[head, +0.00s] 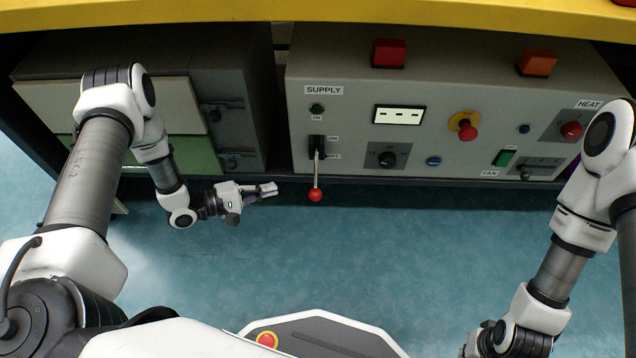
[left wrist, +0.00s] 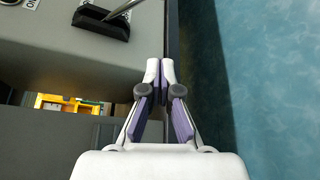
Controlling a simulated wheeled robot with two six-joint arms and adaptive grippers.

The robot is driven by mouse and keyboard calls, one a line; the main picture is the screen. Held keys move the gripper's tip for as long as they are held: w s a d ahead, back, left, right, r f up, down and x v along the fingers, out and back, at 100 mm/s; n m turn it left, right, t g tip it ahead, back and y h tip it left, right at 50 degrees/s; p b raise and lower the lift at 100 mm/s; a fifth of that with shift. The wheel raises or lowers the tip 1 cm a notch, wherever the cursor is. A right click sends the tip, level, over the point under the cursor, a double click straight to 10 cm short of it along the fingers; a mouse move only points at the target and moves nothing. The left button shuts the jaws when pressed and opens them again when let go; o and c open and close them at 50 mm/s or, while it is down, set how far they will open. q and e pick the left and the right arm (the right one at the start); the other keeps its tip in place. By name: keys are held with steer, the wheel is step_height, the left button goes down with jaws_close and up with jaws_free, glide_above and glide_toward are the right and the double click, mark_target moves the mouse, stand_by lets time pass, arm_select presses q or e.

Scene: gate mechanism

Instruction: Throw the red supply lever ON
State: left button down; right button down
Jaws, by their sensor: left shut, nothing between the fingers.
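The red supply lever (head: 316,194) has a red ball on a thin metal rod and juts out from a black slotted base (head: 317,143) marked ON above and OFF below, under the SUPPLY label. Its rod points down and out, and the red ball hangs below the panel's lower edge in the head view. My left gripper (head: 274,189) is shut and empty, to the left of the ball and apart from it. In the left wrist view its fingertips (left wrist: 160,68) meet; the black base (left wrist: 101,22) and part of the rod show at the top, and the ball is out of frame.
The grey panel (head: 352,87) also carries a display, knobs, a red mushroom button (head: 467,131) on yellow and a HEAT knob (head: 571,130). Grey cabinets (head: 232,90) stand to its left. The blue floor (head: 400,235) in front is clear.

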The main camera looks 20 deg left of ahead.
mark_target(316, 177)
arm_select(q)
steer(key=f+b+x, duration=0.1)
steer(key=b+x, duration=0.4)
steer(key=x, duration=0.5)
steer(key=s+r, duration=0.1)
steer(key=s+d, duration=0.1)
steer(key=s+r, duration=0.1)
steer(key=shift+s+d+r, duration=0.1)
steer(key=shift+d+r, duration=0.2)
steer(key=shift+r, duration=0.05)
steer(key=shift+r, duration=0.1)
